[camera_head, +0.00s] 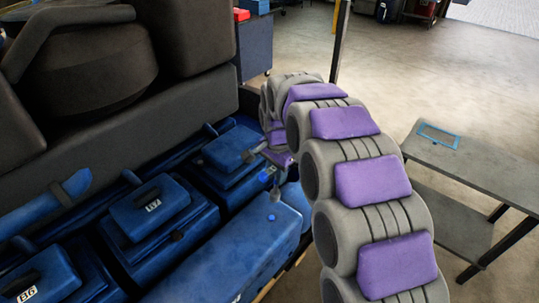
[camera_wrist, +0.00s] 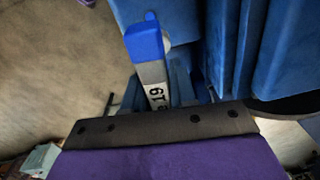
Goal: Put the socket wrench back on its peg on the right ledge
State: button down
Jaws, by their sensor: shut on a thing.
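The socket wrench (camera_wrist: 153,72) shows in the wrist view as a pale bar with a blue end and dark lettering that ends in "19". Its lower part runs behind the dark edge of my gripper (camera_wrist: 160,125), which is shut on it. The wrench is beside the blue engine parts (camera_wrist: 270,50). In the head view my gripper (camera_head: 278,157) is at the far end of my arm, low over the right side of the blue engine (camera_head: 235,262). The wrench is too small to make out surely there. I cannot pick out the peg in either view.
Blue covers with labels (camera_head: 152,207) fill the left of the head view, below a large dark engine part (camera_head: 100,75). A dark table (camera_head: 470,160) with a blue-framed rectangle (camera_head: 438,136) stands at right. Open floor (camera_head: 440,70) lies behind it. A thin dark post rises behind my arm.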

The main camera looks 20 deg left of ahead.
aim_at(271, 171)
jog(key=shift+s+a+r+n+p, duration=0.2)
jog(key=shift+s+r+p, duration=0.05)
jog(key=shift+s+r, duration=0.35)
jog(key=shift+s+a+r+n+p, duration=0.15)
jog(key=shift+s+r+n+p, duration=0.1)
jog(key=shift+s+r, duration=0.3)
jog(key=shift+s+h, duration=0.15)
jog(key=shift+h, duration=0.15)
notch_tip(271, 171, down, 8)
jog(key=b, duration=0.1)
jog(key=shift+b, duration=0.4)
jog(key=shift+s+r, duration=0.1)
jog(key=shift+r, duration=0.05)
jog(key=shift+f, duration=0.25)
jog(key=shift+f+b, duration=0.5)
jog(key=shift+f, duration=0.25)
jog(key=shift+c, duration=1.4)
grip_release()
